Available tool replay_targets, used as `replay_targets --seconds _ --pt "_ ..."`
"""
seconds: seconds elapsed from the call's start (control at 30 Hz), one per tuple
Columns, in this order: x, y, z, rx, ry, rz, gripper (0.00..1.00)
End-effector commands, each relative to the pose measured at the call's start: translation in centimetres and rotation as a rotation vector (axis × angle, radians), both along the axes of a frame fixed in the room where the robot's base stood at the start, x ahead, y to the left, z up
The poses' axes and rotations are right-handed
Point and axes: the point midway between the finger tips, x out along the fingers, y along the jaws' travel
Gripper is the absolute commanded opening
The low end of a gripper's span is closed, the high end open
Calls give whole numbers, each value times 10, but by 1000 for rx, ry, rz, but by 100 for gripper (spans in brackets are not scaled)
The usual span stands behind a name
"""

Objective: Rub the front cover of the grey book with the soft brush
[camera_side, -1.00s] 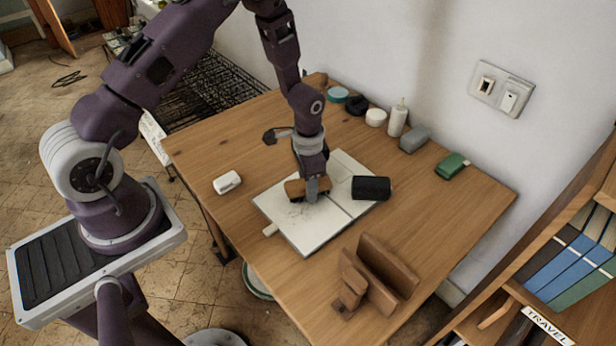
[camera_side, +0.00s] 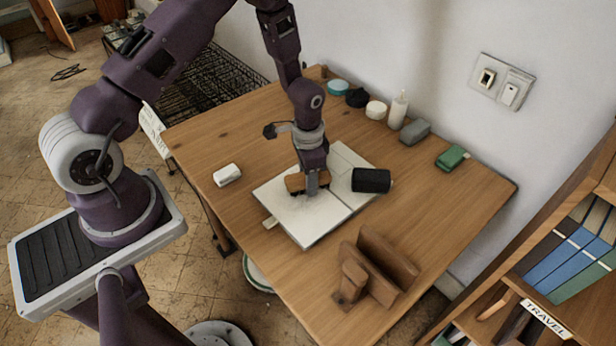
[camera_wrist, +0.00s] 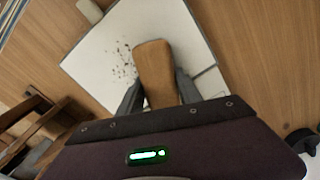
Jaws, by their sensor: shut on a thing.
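The grey book (camera_side: 308,228) lies spread flat on the table, pale grey, with a dark line between its two halves. It also shows in the wrist view (camera_wrist: 98,52). My gripper (camera_side: 311,188) is shut on the soft brush (camera_side: 294,183), a brown wooden block held low over the left half of the book. In the wrist view the brush (camera_wrist: 154,68) sits between both fingers. Its bristles are hidden, so I cannot tell whether they touch the cover. Dark specks (camera_wrist: 121,62) lie on the cover left of the brush in the wrist view.
A black roll (camera_side: 371,180) lies on the book's right half. A wooden stand (camera_side: 375,268) is near the front edge, a white block (camera_side: 227,174) to the left. Several small items, including a white bottle (camera_side: 398,110) and green block (camera_side: 450,157), line the wall.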

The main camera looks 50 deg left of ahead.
Motion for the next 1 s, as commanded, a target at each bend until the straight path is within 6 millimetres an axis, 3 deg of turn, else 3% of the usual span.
replay_targets --seconds 0.6,1.0 --pt "0 0 -5 0 0 0 3" --pt "-26 0 -6 1 4 1 3"
